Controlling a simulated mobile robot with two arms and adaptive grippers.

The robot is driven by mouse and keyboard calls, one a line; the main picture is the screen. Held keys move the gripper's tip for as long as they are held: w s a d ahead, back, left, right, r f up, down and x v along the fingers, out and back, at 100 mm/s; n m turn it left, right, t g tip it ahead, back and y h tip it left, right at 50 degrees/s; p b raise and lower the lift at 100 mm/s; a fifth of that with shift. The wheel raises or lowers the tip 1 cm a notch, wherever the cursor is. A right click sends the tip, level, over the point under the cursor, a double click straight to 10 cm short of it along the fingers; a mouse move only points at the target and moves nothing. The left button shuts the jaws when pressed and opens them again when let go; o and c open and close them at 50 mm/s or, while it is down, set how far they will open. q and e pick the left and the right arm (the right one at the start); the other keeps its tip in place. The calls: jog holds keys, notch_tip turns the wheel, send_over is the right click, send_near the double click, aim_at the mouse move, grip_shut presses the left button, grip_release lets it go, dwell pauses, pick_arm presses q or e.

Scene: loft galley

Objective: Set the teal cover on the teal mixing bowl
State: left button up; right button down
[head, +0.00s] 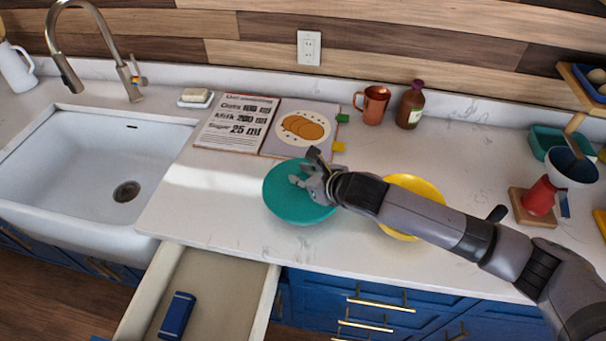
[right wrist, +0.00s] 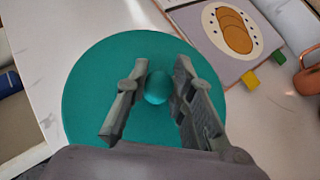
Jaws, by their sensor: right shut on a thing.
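The teal cover (head: 285,205) is a round disc over the counter, left of the yellow dish in the head view. In the right wrist view the cover (right wrist: 95,75) fills the middle, with a round teal knob (right wrist: 157,88) at its centre. My right gripper (head: 306,179) is above the cover, and its fingers (right wrist: 150,95) stand on both sides of the knob, shut on it. No separate teal mixing bowl shows clearly; anything under the cover is hidden, and I cannot tell whether the cover rests on a bowl. My left gripper is not in view.
A yellow dish (head: 428,188) lies partly behind my right arm. An open recipe book (head: 268,127), a copper mug (head: 372,104) and a brown bottle (head: 410,106) stand behind. An open drawer (head: 215,290) juts out below. The sink (head: 95,160) is at left.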

jog(key=shift+f, duration=0.15)
dwell(0.4)
jog(key=c, duration=1.3)
grip_release()
jog(key=o, duration=0.5)
jog(key=shift+c, duration=0.2)
jog(key=shift+r, duration=0.2)
